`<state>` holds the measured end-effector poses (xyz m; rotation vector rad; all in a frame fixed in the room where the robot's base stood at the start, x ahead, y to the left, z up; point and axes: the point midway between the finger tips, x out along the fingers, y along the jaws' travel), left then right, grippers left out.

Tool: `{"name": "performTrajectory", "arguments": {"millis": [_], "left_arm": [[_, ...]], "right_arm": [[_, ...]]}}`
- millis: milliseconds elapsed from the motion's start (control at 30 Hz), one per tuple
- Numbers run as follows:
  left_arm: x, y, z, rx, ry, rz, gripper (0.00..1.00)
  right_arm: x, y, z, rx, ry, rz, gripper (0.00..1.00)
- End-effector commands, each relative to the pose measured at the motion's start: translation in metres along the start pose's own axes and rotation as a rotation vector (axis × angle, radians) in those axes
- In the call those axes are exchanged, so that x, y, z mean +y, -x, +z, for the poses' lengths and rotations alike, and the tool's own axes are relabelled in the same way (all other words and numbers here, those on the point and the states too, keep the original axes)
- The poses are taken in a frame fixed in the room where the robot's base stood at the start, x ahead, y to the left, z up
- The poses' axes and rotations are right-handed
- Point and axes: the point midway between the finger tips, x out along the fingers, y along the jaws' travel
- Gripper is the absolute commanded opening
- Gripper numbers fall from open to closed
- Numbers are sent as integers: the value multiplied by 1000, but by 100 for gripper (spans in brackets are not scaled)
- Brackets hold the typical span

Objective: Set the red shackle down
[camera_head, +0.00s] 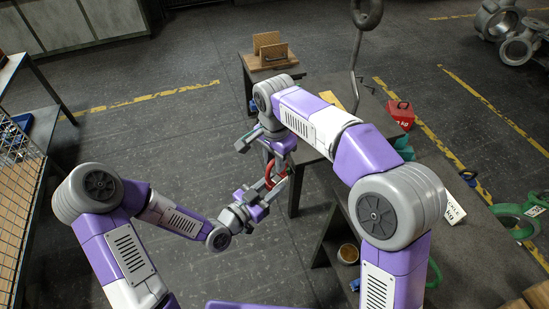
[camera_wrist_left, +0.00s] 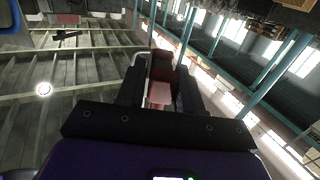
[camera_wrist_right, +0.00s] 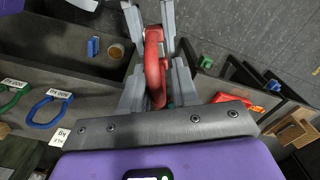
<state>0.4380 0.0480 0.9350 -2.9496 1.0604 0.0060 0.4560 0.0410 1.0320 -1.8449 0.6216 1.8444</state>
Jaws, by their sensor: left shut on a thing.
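The red shackle (camera_head: 277,172) is in the air between my two grippers in the head view. My left gripper (camera_head: 262,195) is shut on it from below. In the left wrist view its red and pinkish body (camera_wrist_left: 160,92) sits between the dark fingers. My right gripper (camera_head: 275,150) is above the shackle. In the right wrist view the shackle (camera_wrist_right: 153,65) lies between the right fingers (camera_wrist_right: 158,85), with a narrow gap on one side, so this gripper looks open around it. The left gripper's fingertips show at its far end.
A dark bench (camera_head: 325,110) stands beyond the grippers, bearing a red weight (camera_head: 400,113). A small table (camera_head: 262,72) with a wooden rack is behind. Blue (camera_wrist_right: 48,108) and green (camera_wrist_right: 12,97) shackles lie by labels. Open floor (camera_head: 170,130) is at left.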

Motion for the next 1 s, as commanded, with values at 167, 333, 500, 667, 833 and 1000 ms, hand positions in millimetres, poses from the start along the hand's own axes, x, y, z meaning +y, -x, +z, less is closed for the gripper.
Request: {"name": "performTrajectory", "arguments": {"millis": [167,333,500,667,833,1000], "left_arm": [[4,0,-1,3,-6,12,0],[5,0,-2,4,-7,15,41],[4,0,-1,2,-5,12,66],[3,0,-1,1,-4,9,66],[3,0,5,-19,11,8,66],[6,3,49,-184,129,-5,66]], "right_arm": [[-2,1,0,1,2,-7,0],[-3,2,1,2,3,-11,0],[-2,2,1,1,2,-10,0],[-2,1,0,1,2,-8,0],[-2,1,0,1,1,-7,0],[-1,1,0,1,1,-6,0]]}}
